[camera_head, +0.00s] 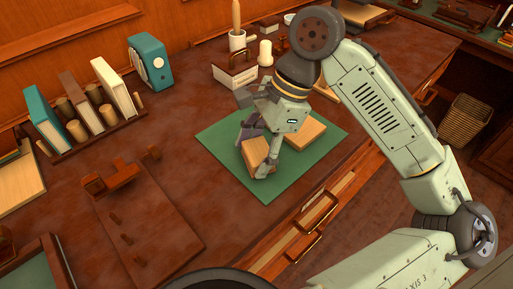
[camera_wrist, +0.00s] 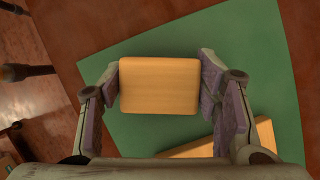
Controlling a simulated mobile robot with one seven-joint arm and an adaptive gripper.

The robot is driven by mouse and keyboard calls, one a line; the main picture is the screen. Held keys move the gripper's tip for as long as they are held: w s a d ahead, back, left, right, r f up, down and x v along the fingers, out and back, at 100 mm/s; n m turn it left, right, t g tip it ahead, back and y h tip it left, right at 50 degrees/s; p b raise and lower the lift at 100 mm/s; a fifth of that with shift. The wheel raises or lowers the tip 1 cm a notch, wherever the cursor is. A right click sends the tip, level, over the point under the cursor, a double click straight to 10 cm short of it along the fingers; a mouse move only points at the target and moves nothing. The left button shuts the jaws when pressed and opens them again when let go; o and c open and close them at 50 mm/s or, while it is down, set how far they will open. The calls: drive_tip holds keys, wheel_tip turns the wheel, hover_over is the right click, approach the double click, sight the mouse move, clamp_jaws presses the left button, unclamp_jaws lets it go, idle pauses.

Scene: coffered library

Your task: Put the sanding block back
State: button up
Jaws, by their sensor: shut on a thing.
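My gripper (camera_head: 257,152) is shut on a tan wooden block that I take for the sanding block (camera_wrist: 158,88). In the wrist view the block lies crosswise between the two purple-grey finger pads, one at each end. In the head view the held block (camera_head: 254,152) is over the green mat (camera_head: 220,138), partly covered by the fingers. I cannot tell whether it touches the mat. A second tan block (camera_head: 308,130) lies on the mat to the right, partly hidden by the gripper; it also shows at the lower right of the wrist view (camera_wrist: 250,138).
A brown board with pegs (camera_head: 150,235) lies left of the mat. Behind it stand a rack with books (camera_head: 84,98) and a teal box (camera_head: 152,62).

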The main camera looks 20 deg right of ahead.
drive_tip(key=shift+f, duration=0.35)
drive_tip(key=o, duration=1.1)
drive_tip(key=v, duration=1.2)
drive_tip(key=shift+r, duration=0.3)
